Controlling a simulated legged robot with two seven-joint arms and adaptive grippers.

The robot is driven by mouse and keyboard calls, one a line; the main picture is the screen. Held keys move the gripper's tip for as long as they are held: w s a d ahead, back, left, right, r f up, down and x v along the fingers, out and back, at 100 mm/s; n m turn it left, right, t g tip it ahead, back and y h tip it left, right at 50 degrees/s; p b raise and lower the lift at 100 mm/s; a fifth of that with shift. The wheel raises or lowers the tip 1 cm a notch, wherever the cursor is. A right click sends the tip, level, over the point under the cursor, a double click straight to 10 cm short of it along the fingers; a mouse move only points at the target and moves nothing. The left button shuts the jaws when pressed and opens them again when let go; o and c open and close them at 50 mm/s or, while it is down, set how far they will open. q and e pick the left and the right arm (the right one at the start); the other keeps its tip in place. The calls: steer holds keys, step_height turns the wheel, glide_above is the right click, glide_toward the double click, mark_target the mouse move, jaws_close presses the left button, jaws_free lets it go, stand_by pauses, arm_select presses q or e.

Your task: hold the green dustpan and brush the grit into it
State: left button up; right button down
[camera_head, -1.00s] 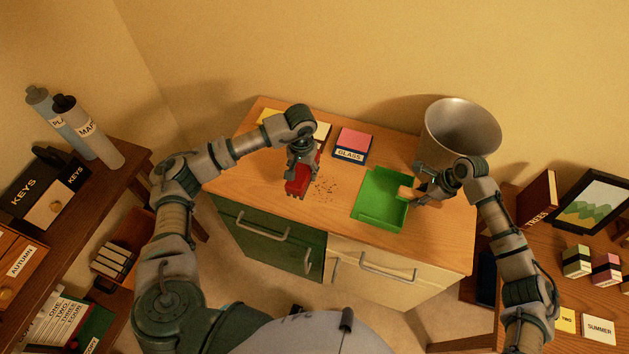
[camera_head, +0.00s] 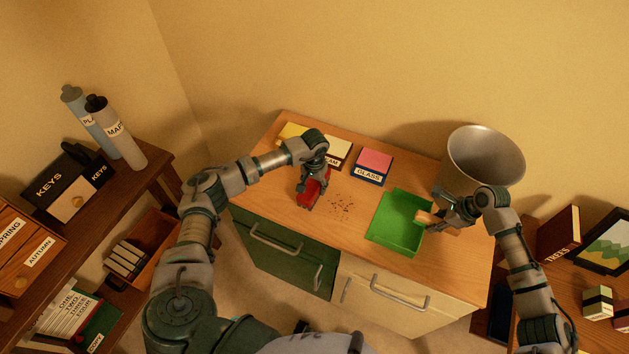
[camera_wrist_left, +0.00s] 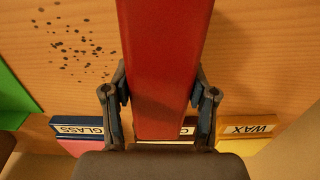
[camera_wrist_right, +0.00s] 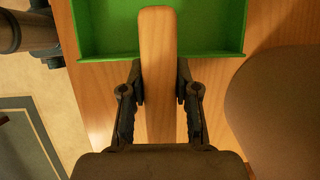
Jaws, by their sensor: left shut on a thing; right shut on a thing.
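The green dustpan (camera_head: 397,226) lies on the desk top (camera_head: 345,232), its wooden handle (camera_wrist_right: 158,75) pointing right. My right gripper (camera_head: 440,216) is shut on that handle, and its fingers show either side of it in the right wrist view (camera_wrist_right: 159,90). The red brush (camera_head: 311,190) is in my left gripper (camera_head: 313,178), left of the grit. The left wrist view shows the brush's red body (camera_wrist_left: 163,65) between the fingers (camera_wrist_left: 160,95). Dark grit (camera_head: 341,206) is scattered on the wood between brush and dustpan. The bristles are mostly hidden.
A glass-labelled box (camera_head: 372,166) and other labelled boxes stand along the desk's back edge. A large metal bin (camera_head: 484,160) stands behind my right gripper. Drawers (camera_head: 385,300) form the desk front. Shelves with books and boxes flank both sides.

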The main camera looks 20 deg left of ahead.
arm_select(q)
steer(key=shift+f, duration=0.6)
stand_by(0.6)
steer(key=shift+d, duration=0.15)
steer(key=shift+w+d+r, duration=0.1)
steer(key=shift+w+d, duration=0.1)
steer(key=shift+d, duration=1.7)
steer(key=shift+w+d+f, duration=0.15)
steer(key=shift+d, duration=1.85)
steer(key=shift+w+d+f, duration=0.1)
steer(key=shift+w+d, duration=0.05)
steer(key=shift+d, duration=1.8)
steer(key=shift+w+d+r, duration=0.1)
steer(key=shift+w+d, duration=0.05)
steer(key=shift+d, duration=1)
steer(key=shift+w+d+r, duration=0.1)
steer(key=shift+w+d, duration=0.1)
steer(key=shift+d, duration=1)
steer(key=shift+w+d+r, duration=0.1)
steer(key=shift+w+d, duration=0.05)
steer(key=shift+d, duration=1)
steer(key=a+r, duration=0.3)
steer(key=r, duration=0.4)
